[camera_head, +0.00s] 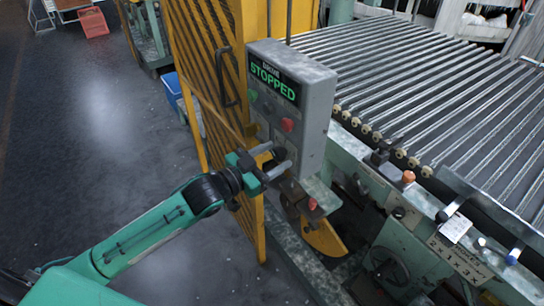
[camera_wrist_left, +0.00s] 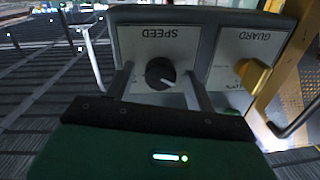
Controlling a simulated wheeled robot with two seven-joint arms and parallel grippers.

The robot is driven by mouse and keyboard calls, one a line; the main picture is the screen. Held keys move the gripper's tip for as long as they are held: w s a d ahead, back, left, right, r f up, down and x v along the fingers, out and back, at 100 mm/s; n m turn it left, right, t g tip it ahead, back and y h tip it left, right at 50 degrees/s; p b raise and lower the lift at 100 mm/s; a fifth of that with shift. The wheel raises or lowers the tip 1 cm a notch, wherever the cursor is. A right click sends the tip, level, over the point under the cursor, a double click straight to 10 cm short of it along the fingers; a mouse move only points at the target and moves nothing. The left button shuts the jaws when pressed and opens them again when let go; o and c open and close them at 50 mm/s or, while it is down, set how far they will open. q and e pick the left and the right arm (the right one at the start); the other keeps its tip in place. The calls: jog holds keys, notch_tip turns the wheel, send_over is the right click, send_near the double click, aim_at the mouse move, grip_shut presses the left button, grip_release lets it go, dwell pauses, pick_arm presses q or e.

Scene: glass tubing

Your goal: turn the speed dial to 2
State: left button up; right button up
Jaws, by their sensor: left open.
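The speed dial (camera_wrist_left: 160,73) is a round black knob on a pale plate marked SPEED, upside down in the left wrist view. Its white pointer line aims to the lower right there; I cannot read the scale numbers. My left gripper (camera_head: 277,159) is open in front of the lower part of the grey control box (camera_head: 322,103). In the left wrist view its two fingers (camera_wrist_left: 158,88) appear on either side of the dial, with gaps; I cannot tell whether they touch it. My right gripper is not in view.
The box's display (camera_head: 274,83) reads STOPPED. A red button (camera_head: 287,125) sits below it. A gold GUARD knob (camera_wrist_left: 254,75) is beside the SPEED plate. A yellow mesh guard (camera_head: 212,70) stands left of the box, and a roller conveyor (camera_head: 430,85) lies right.

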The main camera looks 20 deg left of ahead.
pick_arm(q)
jog(key=c, duration=1)
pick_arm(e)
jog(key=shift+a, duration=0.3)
pick_arm(q)
jog(key=shift+o, duration=0.2)
jog(key=shift+m, duration=0.3)
jog(key=m, duration=0.2)
jog(key=shift+m, duration=0.3)
jog(key=m, duration=0.3)
jog(key=shift+m+h, duration=0.3)
jog(key=shift+m, duration=0.1)
jog(key=m, duration=0.4)
jog(key=shift+f, duration=0.1)
jog(key=shift+m, duration=0.5)
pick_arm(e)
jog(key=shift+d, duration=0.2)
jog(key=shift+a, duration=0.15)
